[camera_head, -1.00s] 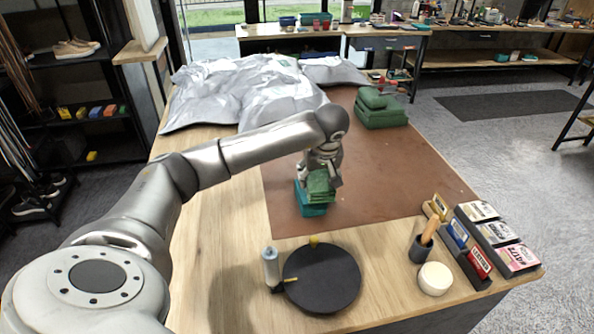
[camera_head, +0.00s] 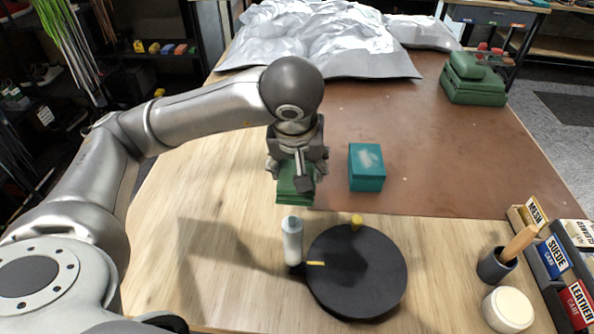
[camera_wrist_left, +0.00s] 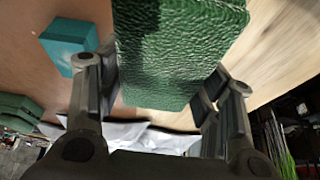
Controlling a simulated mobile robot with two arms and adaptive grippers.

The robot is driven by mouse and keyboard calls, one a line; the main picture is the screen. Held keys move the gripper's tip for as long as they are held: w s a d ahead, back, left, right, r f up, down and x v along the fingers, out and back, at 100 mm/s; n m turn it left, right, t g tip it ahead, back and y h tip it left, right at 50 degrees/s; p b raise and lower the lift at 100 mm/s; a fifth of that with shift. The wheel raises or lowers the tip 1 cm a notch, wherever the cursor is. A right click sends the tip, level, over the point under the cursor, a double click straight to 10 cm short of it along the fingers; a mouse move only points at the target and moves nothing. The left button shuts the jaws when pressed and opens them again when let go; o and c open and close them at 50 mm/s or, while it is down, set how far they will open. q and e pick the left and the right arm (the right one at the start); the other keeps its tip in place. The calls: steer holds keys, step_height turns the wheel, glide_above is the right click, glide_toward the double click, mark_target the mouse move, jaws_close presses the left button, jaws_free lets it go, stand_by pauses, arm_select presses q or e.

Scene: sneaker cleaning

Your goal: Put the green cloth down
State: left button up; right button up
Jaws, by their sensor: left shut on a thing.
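The green cloth (camera_head: 296,186) is a folded, textured block held in my left gripper (camera_head: 297,172). It hangs above the table, over the left edge of the brown mat near the bare wood. In the left wrist view the cloth (camera_wrist_left: 178,50) fills the space between the fingers of my left gripper (camera_wrist_left: 165,95), which are shut on it. A teal box (camera_head: 367,168) with a pale patch on top sits on the mat, right of the cloth and apart from it. It also shows in the left wrist view (camera_wrist_left: 72,42). My right gripper is not in view.
A black round disc (camera_head: 357,275) and an upright pale bottle (camera_head: 292,241) stand in front of the gripper. Care boxes, a brush cup and a white jar (camera_head: 508,309) are at front right. Wood at left is clear.

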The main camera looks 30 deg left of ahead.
arm_select(q)
steer(key=w+a+f, duration=0.1)
steer(key=w+f, duration=0.1)
steer(key=w, duration=0.1)
steer(key=w+a+f+p, duration=0.1)
steer(key=w+f, duration=0.2)
steer(key=w, duration=0.1)
steer(key=w+a+f+p, duration=0.1)
steer(key=w+a+f, duration=0.1)
steer(key=w+f, duration=0.1)
steer(key=shift+w+f, duration=0.2)
steer(key=shift+w, duration=0.45)
steer(key=shift+w+a+f, duration=0.1)
steer(key=shift+w+f, duration=0.3)
steer(key=shift+f, duration=0.1)
steer(key=shift+f+p, duration=0.8)
steer(key=shift+f, duration=0.75)
steer(key=shift+w, duration=0.1)
